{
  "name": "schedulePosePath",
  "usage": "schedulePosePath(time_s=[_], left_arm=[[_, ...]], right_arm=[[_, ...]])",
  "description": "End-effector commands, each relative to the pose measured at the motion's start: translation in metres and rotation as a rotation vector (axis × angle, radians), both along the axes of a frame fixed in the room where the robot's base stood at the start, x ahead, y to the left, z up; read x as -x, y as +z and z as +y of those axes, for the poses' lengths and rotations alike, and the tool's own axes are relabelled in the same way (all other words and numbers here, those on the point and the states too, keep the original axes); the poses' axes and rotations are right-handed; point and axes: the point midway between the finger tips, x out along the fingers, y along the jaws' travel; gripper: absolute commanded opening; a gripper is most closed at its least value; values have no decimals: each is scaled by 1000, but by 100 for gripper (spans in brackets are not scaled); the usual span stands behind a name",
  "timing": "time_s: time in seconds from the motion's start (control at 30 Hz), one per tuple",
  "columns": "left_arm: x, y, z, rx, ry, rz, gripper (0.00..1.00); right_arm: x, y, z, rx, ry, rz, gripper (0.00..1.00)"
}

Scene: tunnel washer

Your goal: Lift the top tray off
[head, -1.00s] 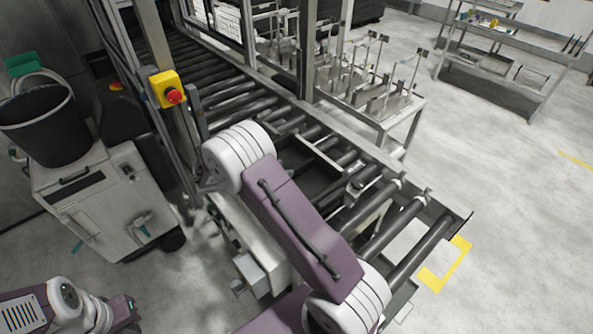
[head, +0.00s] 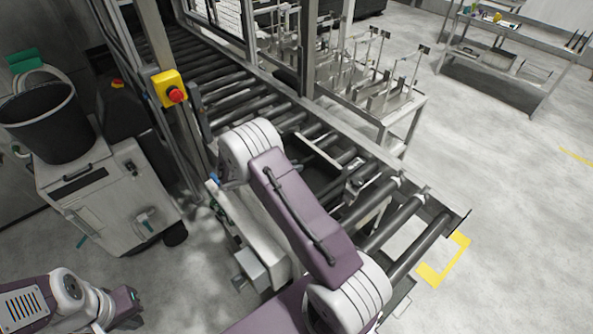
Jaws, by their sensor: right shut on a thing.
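A dark, shallow, tray-like shape with a pale metal rim (head: 320,156) shows among the conveyor rollers, just right of my right arm. I cannot tell whether it is a single tray or a stack. My right arm covers its near left part. My right gripper is hidden behind its own arm, so what its jaws hold does not show. My left gripper (head: 124,304) is at the lower left, over the floor and well away from the conveyor. Its fingers are too small and dark to judge.
The roller conveyor (head: 407,245) runs from upper left to lower right. A yellow box with a red button (head: 172,90) stands on a post beside it. A white cabinet (head: 105,195) carries a black bucket (head: 45,125). A metal rack (head: 370,95) stands behind.

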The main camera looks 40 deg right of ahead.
Motion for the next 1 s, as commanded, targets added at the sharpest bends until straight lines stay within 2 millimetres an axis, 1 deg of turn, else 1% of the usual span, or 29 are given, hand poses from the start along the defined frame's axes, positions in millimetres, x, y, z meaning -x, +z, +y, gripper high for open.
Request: schedulePosePath(time_s=[0.17,0.27,0.37,0.5,0.8,0.9,1.0], left_arm=[[0,0,0,0,0,0,0],[0,-2,0,0,0,0,0],[0,-7,0,0,0,0,0],[0,-15,0,0,0,0,0],[0,-30,0,0,0,0,0],[0,-33,0,0,0,0,0],[0,-34,0,0,0,0,0]], right_arm=[[0,1,0,1,0,-1,0],[-1,5,0,1,0,-2,0],[-1,16,0,2,-1,-5,0],[1,43,2,0,2,-5,0],[58,83,45,0,5,-4,0],[74,95,57,-1,3,-4,0],[85,104,65,0,2,-2,0]])
